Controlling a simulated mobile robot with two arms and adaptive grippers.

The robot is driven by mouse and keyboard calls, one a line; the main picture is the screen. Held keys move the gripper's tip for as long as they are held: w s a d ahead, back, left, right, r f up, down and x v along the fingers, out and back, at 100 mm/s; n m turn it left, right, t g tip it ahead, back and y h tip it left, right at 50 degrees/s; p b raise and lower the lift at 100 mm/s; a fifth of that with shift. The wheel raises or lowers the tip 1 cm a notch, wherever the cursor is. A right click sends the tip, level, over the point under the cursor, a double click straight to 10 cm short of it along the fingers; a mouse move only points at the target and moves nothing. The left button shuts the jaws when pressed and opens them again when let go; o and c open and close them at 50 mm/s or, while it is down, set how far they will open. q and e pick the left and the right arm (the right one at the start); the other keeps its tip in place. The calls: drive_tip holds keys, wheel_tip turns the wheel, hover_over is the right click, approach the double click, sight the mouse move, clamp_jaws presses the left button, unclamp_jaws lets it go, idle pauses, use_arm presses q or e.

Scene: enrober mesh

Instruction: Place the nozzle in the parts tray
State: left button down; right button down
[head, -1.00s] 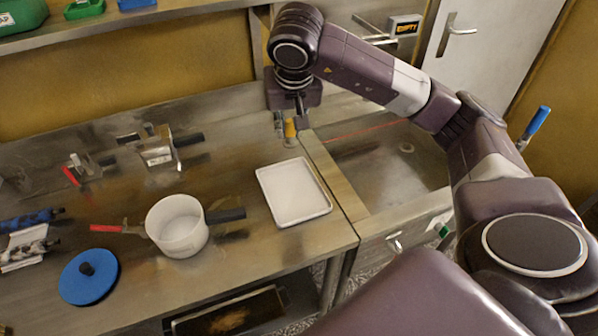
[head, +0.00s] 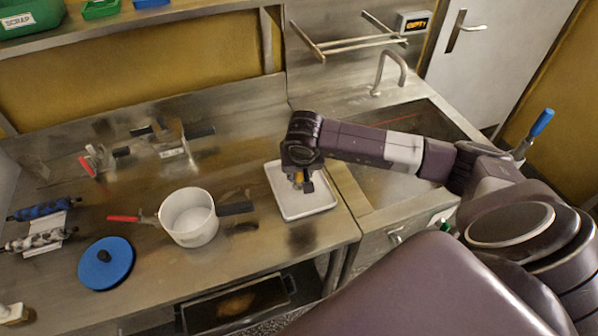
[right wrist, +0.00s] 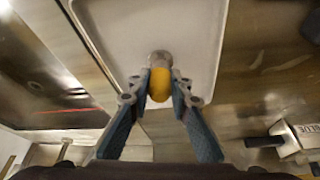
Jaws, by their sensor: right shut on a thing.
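My right gripper (head: 303,184) is shut on the nozzle, which has a yellow body and a grey metal end. In the right wrist view the nozzle (right wrist: 160,84) sits between the blue-grey fingertips of the gripper (right wrist: 159,88). The parts tray (head: 310,211) is a shallow white rectangular tray on the steel bench, left of the sink. The gripper appears over the tray in the head view; I cannot tell the exact height. The tray also fills the upper middle of the right wrist view (right wrist: 190,25). My left gripper is out of view.
A blue round lid (head: 106,265) lies farther left. The sink (head: 385,165) with its tap (head: 392,70) is at the right.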

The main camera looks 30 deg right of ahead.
drive_tip(key=shift+f+b, duration=0.2)
drive_tip(key=shift+b, duration=0.1)
drive_tip(key=c, duration=1.8)
unclamp_jaws()
drive_tip(key=shift+o, duration=0.2)
drive_tip(key=shift+r, duration=0.15)
drive_tip(key=shift+r+p, duration=0.2)
drive_tip(key=shift+p, duration=0.2)
drive_tip(key=b+v, duration=0.4)
drive_tip(key=v, duration=0.7)
drive_tip(key=shift+s+a+r, duration=0.15)
drive_tip(key=shift+s+r, duration=0.05)
drive_tip(key=shift+r, duration=0.1)
